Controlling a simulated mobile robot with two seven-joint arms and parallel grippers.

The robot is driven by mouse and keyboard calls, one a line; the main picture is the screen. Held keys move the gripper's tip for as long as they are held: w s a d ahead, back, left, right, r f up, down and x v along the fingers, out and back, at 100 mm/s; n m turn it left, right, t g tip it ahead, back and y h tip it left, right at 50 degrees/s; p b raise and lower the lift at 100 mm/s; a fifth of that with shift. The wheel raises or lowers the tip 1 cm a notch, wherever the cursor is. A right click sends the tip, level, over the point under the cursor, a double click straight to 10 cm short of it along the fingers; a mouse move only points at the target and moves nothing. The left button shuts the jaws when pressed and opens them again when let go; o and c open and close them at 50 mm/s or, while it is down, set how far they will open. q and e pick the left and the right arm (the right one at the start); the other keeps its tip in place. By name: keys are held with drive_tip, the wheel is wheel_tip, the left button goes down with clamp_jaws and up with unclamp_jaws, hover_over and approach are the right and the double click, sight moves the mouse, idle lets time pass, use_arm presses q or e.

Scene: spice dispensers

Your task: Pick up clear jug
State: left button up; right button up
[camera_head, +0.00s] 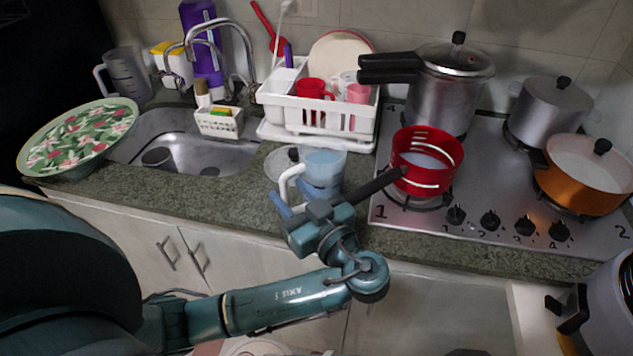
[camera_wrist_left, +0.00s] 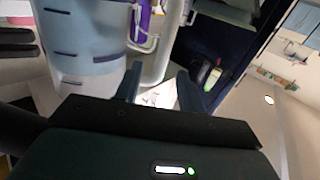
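A translucent bluish jug (camera_head: 325,170) with a white handle stands upright on the counter, left of the stove. My left gripper (camera_head: 298,202) is at its near side, by the handle. In the left wrist view the jug (camera_wrist_left: 82,45) with dark measuring marks fills the upper left. Its handle reaches down toward the space between the two fingertips (camera_wrist_left: 158,88), which are apart. Contact with the handle cannot be told. A second clear jug (camera_head: 128,76) with a pale handle stands at the back left by the sink. My right gripper is not in view.
A white dish rack (camera_head: 318,112) stands behind the near jug, with a pot lid (camera_head: 280,163) beside the jug. A red pot (camera_head: 427,160) with a dark handle reaches close on the right. The sink (camera_head: 185,140) and floral platter (camera_head: 80,138) are left.

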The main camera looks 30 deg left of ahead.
use_arm(q)
drive_tip(key=p+x, duration=0.1)
drive_tip(key=x, duration=0.4)
drive_tip(key=shift+w, duration=0.1)
clamp_jaws()
idle(1.2)
drive_tip(key=shift+r, duration=0.1)
